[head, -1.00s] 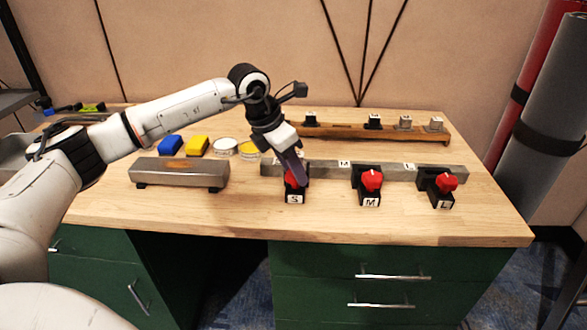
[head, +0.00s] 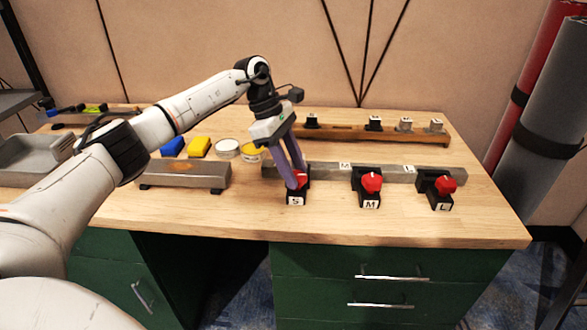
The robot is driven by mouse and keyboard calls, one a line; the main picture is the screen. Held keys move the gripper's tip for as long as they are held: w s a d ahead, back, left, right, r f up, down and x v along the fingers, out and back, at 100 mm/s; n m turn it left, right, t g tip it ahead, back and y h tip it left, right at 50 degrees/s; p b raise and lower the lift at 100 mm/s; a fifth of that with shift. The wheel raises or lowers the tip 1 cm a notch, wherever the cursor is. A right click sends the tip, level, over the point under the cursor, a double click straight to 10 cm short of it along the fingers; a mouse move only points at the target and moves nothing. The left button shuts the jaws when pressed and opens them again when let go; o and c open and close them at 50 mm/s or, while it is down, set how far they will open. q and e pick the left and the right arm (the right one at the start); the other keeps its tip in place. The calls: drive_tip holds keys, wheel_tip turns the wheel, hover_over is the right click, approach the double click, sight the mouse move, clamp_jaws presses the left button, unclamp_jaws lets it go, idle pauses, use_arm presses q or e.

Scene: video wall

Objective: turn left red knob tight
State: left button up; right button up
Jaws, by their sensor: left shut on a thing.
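Three black holders with red knobs stand in a row at the front of the metal bar (head: 325,168). The left red knob (head: 299,179) sits on the holder marked S (head: 297,198). My left gripper (head: 297,184) points down at it, with its purple fingers closed on the left knob and partly covering it. The middle red knob (head: 372,182) is on the holder marked M, and the right red knob (head: 446,185) is on the holder marked L. Both stand free. My right gripper is not in view.
A grey metal block (head: 185,175) lies left of the knobs. Blue (head: 173,146) and yellow (head: 199,147) blocks and round tins (head: 227,148) are behind it. A wooden rail (head: 380,131) with small pieces stands at the back. The front of the table (head: 400,225) is clear.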

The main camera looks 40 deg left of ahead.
use_arm(q)
drive_tip(key=shift+w+m+g, duration=0.15)
drive_tip(key=shift+m+g, duration=0.25)
drive_tip(key=shift+m, duration=1.1)
drive_tip(key=shift+g, duration=0.3)
drive_tip(key=o, duration=1)
